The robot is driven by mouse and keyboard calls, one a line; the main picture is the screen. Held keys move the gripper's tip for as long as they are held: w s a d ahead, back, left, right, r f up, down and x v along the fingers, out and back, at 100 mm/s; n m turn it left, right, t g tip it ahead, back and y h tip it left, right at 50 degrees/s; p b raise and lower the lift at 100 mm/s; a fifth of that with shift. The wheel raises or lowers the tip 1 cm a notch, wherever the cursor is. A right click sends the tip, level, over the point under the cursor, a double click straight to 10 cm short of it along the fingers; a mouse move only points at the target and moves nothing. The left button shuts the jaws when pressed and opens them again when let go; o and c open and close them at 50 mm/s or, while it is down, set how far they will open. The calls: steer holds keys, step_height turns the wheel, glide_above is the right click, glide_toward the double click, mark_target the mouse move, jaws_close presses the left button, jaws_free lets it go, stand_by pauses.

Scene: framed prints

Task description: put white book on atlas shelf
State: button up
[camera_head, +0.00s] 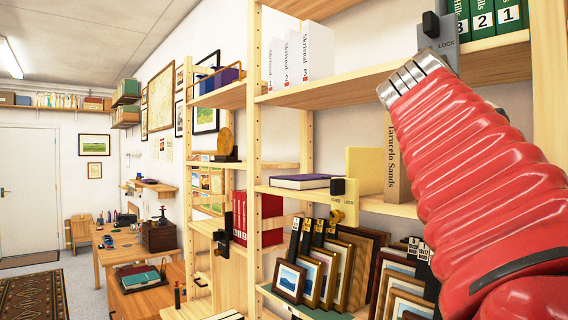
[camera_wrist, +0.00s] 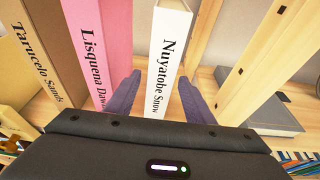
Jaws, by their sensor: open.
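A white book labelled "Nuyatobe Snow" (camera_wrist: 169,50) stands upright in the wrist view, spine towards me. My gripper (camera_wrist: 159,84) is open, with one dark finger on each side of the lower part of this spine. I cannot tell whether the fingers touch it. A pink book (camera_wrist: 100,45) stands to its left, beyond the left finger. In the head view my red arm hides the gripper and this white book. No shelf there is readably marked as the atlas shelf.
A tan "Tarucelo Sands" book (camera_head: 391,160) stands left of my arm; it also shows in the wrist view (camera_wrist: 35,60). A wooden post (camera_wrist: 262,60) rises right of my gripper. White numbered volumes (camera_head: 301,57) stand on an upper shelf. A purple book (camera_head: 300,181) lies flat below them.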

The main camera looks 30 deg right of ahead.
steer(key=v, duration=0.4)
steer(key=shift+a, duration=0.1)
stand_by(0.8)
steer(key=w+a+f+m+t+y, duration=0.2)
steer(key=w+a+f+m+y, duration=0.3)
steer(key=a+f, duration=0.6)
steer(key=w+a+f+m+t+y, duration=0.35)
steer(key=w+a+f, duration=0.35)
steer(key=f, duration=0.8)
steer(key=s+a+f+m+y, duration=0.2)
steer(key=a+f+m, duration=0.1)
steer(key=a+f, duration=0.3)
steer(key=s+a+f+m+g+y, duration=0.1)
steer(key=s+a+f+m+y, duration=0.1)
steer(key=a+f+m, duration=0.2)
steer(key=s+a+f+m+g+y, duration=0.1)
steer(key=a+f+m, duration=0.3)
steer(key=a+f, duration=0.6)
step_height(320, 180, down, 4)
steer(key=shift+s+f+y, duration=0.1)
steer(key=shift+s+y, duration=0.35)
steer(key=shift+s, duration=0.05)
steer(key=shift+c, duration=0.5)
